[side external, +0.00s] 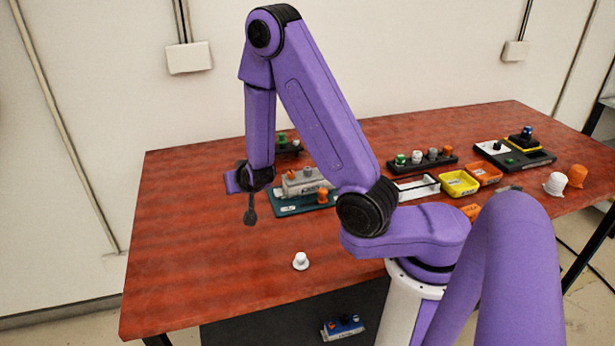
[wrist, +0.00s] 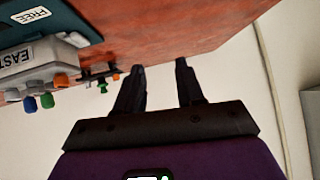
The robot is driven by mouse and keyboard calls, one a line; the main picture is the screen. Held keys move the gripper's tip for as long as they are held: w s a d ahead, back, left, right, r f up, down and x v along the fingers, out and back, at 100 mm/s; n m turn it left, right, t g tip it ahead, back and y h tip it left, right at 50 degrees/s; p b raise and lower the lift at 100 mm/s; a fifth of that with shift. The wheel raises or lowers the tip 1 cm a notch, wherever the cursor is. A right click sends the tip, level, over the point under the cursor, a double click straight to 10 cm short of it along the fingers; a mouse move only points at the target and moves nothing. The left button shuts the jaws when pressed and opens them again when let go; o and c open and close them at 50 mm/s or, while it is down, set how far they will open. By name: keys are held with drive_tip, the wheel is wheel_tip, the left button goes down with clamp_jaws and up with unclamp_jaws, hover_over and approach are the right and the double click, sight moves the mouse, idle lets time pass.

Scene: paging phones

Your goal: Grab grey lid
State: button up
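I cannot tell for sure which piece is the grey lid. One grey cap (wrist: 12,95) shows at the left edge of the wrist view, on the grey unit marked EAST (wrist: 38,62). That unit (side external: 300,183) sits on a teal base in the side view.
A white cap (side external: 301,262) stands alone near the table's front. Yellow (side external: 459,183) and orange (side external: 484,174) bins, a black-and-white panel (side external: 500,150) and loose orange and white caps are at the right. The red table (side external: 190,245) is clear at the left.

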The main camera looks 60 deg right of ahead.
drive_tip(key=s+d+m+g+h, duration=0.1)
drive_tip(key=s+d+m+h, duration=0.15)
drive_tip(key=s+d, duration=0.3)
drive_tip(key=m+g+h, duration=0.2)
drive_tip(key=m+h, duration=0.1)
drive_tip(key=h, duration=0.1)
approach(308, 169)
drive_tip(key=d, duration=0.1)
drive_tip(key=shift+n, duration=0.25)
drive_tip(key=shift+w+x, duration=0.1)
drive_tip(key=shift+x, duration=1.9)
drive_tip(key=shift+w+x, duration=0.15)
drive_tip(key=shift+x, duration=1.85)
drive_tip(key=shift+a+f, duration=0.15)
clamp_jaws()
